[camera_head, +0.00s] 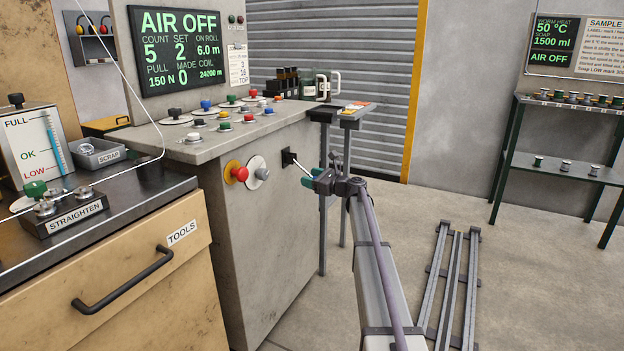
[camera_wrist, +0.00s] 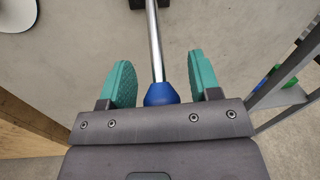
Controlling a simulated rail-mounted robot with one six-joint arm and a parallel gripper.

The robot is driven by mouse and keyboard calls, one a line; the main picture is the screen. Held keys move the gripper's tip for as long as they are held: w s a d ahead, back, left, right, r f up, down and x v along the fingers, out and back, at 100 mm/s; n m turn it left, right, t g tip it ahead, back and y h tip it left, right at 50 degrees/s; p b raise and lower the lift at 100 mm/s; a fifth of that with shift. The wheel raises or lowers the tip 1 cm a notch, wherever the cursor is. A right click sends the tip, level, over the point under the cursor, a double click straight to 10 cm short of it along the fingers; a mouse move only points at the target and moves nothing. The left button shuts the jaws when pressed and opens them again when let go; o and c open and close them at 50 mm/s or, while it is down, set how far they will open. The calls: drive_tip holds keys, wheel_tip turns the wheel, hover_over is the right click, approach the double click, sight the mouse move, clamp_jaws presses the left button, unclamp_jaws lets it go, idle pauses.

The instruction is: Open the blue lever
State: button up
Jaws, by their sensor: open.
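The blue lever is a bare metal rod (camera_head: 302,166) that sticks out from a dark square mount (camera_head: 289,157) on the grey cabinet's side. In the wrist view its round blue knob (camera_wrist: 160,95) sits between the two green finger pads of my gripper (camera_wrist: 160,66), with a gap on each side. The rod (camera_wrist: 154,45) runs up the picture from the knob to the dark mount. In the head view my gripper (camera_head: 318,181) is at the rod's outer end and hides the knob. My gripper is open and I see no contact with the knob.
A red knob on a yellow disc (camera_head: 234,172) and a grey knob on a white disc (camera_head: 261,173) are left of the lever. A small table (camera_head: 344,113) stands behind my arm. The screen (camera_head: 178,45) reads AIR OFF. Floor rails (camera_head: 455,285) lie to the right.

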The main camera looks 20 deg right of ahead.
clamp_jaws()
drive_tip(key=shift+s+d+r+p, duration=0.25)
drive_tip(key=shift+r+p, duration=0.4)
drive_tip(key=shift+p, duration=0.05)
unclamp_jaws()
drive_tip(key=shift+f, duration=0.1)
drive_tip(key=v, duration=1.1)
